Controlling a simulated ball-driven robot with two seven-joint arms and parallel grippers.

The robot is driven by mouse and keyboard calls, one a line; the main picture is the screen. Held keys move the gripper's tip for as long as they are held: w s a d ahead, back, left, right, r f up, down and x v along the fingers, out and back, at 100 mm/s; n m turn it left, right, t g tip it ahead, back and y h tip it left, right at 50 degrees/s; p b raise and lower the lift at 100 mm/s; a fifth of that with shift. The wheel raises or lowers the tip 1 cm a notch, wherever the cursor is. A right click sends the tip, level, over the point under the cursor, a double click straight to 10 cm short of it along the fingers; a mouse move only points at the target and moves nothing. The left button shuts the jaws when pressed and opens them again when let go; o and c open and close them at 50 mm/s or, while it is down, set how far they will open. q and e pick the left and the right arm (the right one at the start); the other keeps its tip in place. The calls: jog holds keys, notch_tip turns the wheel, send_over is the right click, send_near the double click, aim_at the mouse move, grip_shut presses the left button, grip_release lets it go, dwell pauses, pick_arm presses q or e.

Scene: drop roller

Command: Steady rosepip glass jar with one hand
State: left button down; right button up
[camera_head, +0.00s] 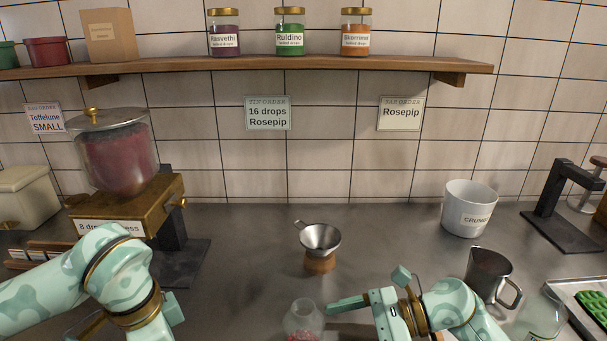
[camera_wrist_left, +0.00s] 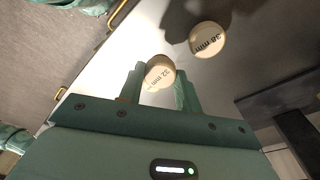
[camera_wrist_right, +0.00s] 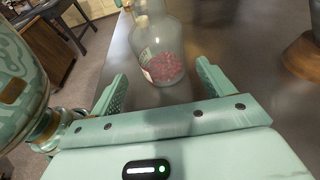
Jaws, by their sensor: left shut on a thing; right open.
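A clear glass jar (camera_head: 304,318) with pinkish-red drops in its bottom stands open on the counter at the lower edge of the head view. In the right wrist view the jar (camera_wrist_right: 157,50) is upright, ahead of my right gripper (camera_wrist_right: 162,82) and roughly centred between its spread fingers. Its label is turned aside and unreadable. My right gripper (camera_head: 372,290) is open, to the right of the jar. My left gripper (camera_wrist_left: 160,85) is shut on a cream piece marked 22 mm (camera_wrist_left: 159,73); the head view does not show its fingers.
A round piece marked 38 mm (camera_wrist_left: 207,40) lies beside the held one. A metal funnel (camera_head: 320,238) on a wooden base stands behind the jar. A metal jug (camera_head: 488,275) and white tub (camera_head: 469,210) are at right; a drop dispenser (camera_head: 120,165) is at left.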

aim_at(310, 337)
pick_arm(q)
jog(key=shift+w+f+b, duration=0.2)
jog(key=shift+f+b, duration=0.35)
jog(key=shift+f, duration=0.05)
pick_arm(e)
jog(key=x, duration=0.6)
jog(key=shift+w+f, duration=0.1)
jog(key=shift+w, duration=0.05)
pick_arm(q)
jog(key=shift+s, duration=0.1)
pick_arm(e)
jog(key=c, duration=0.6)
jog(key=o, duration=0.7)
jog(key=c, duration=0.8)
